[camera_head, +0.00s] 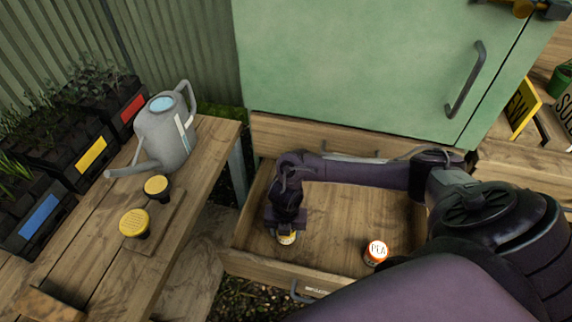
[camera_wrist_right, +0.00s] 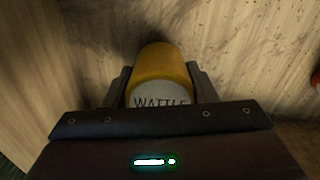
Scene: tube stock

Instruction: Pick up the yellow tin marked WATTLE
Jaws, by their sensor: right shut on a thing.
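The yellow tin marked WATTLE (camera_wrist_right: 165,65) sits between the two fingers of my right gripper (camera_wrist_right: 162,88) in the right wrist view, its lettered pale face partly hidden by the gripper body. In the head view the tin (camera_head: 287,239) shows below my right gripper (camera_head: 286,226), in the left part of the open wooden drawer (camera_head: 345,215). The right gripper is shut on it. I cannot tell whether the tin touches the drawer floor. My left gripper is not in view.
An orange and white tin marked PEA (camera_head: 376,252) stands in the drawer to the right. A green cabinet (camera_head: 350,60) rises behind. A bench at left holds a watering can (camera_head: 165,135), two yellow-topped items (camera_head: 135,223) and planter trays (camera_head: 85,160).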

